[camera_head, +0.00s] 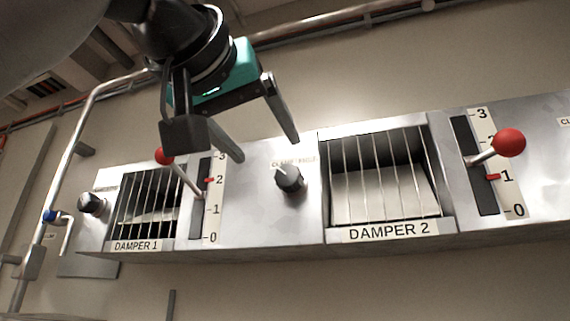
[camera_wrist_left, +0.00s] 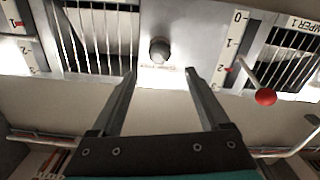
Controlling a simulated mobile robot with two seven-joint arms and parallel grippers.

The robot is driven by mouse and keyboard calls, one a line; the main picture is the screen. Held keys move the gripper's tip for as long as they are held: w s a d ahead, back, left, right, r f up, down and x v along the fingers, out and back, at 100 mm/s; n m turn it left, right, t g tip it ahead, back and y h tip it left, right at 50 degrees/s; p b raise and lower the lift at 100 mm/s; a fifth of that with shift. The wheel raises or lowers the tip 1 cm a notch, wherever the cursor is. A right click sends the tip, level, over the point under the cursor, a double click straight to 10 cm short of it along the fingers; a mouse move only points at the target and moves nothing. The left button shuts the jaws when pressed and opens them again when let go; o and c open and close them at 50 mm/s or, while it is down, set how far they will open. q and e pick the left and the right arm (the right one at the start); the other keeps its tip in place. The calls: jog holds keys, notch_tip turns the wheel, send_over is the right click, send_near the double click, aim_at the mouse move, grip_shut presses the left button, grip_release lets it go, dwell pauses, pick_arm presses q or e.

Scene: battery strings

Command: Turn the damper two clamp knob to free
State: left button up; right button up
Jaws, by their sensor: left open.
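The damper two clamp knob (camera_head: 290,180) is a dark round knob with a pale pointer edge, on the grey panel just left of the DAMPER 2 window (camera_head: 385,190). A small label above it is too blurred to read surely. My left gripper (camera_head: 268,150) is open and empty, above and in front of the knob, apart from it. In the left wrist view, turned upside down, the knob (camera_wrist_left: 159,50) shows beyond and between the two spread fingertips (camera_wrist_left: 160,72). My right gripper is not in view.
The damper 2 lever with a red ball (camera_head: 510,142) stands at the right beside a 0–3 scale. The damper 1 lever ball (camera_head: 164,155) is close to my left gripper in the picture. Another dark knob (camera_head: 92,203) and a pipe (camera_head: 78,150) are at the left.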

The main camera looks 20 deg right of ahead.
aim_at(286, 173)
pick_arm(q)
jog(key=p+x, duration=0.3)
jog(key=x, duration=0.7)
grip_shut()
dwell(0.4)
